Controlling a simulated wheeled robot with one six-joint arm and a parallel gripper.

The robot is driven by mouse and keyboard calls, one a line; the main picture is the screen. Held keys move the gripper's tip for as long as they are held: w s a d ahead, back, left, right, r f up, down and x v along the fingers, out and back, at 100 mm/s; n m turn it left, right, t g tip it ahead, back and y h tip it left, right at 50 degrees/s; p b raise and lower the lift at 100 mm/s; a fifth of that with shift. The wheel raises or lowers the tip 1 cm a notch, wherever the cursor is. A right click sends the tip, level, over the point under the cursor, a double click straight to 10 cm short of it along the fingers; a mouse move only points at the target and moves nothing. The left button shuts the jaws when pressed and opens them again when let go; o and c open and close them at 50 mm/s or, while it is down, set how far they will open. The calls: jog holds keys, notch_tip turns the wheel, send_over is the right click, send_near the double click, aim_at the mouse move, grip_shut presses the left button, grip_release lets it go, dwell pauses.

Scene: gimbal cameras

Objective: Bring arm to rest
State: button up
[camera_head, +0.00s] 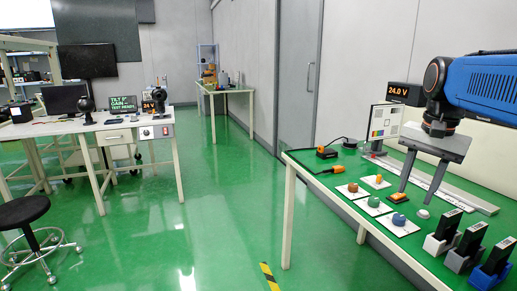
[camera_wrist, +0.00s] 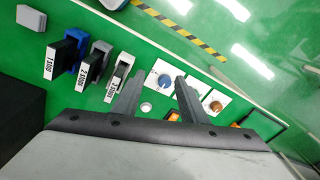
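My gripper (camera_head: 418,196) hangs from the blue arm (camera_head: 485,88) over the green-topped bench (camera_head: 455,262) at the right, fingers pointing down. In the wrist view, the two dark fingers (camera_wrist: 159,82) stand apart with nothing held between them. A white card with a blue knob (camera_wrist: 163,79) lies on the bench beyond the fingertips. The same blue knob (camera_head: 398,220) is below the gripper in the head view. The arm is stretched out over the bench.
Several coloured knobs on white cards (camera_head: 352,191) lie left of the gripper. Black blocks in grey and blue holders (camera_head: 490,272) stand at the front right. A colour chart (camera_head: 386,121) and 24.0 V display (camera_head: 405,93) stand behind.

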jog(key=s+a+f+n+t, duration=0.1)
jog(key=s+a+f+n, duration=0.3)
jog(key=s+f, duration=0.3)
jog(key=s+a+f+n+t, duration=0.2)
jog(key=s+a+f+n, duration=0.2)
jog(key=s+f, duration=0.4)
notch_tip(320, 180, down, 4)
jog(key=shift+s+a+r+n+t, duration=0.2)
jog(key=shift+a+n+t, duration=0.15)
jog(key=shift+n, duration=0.55)
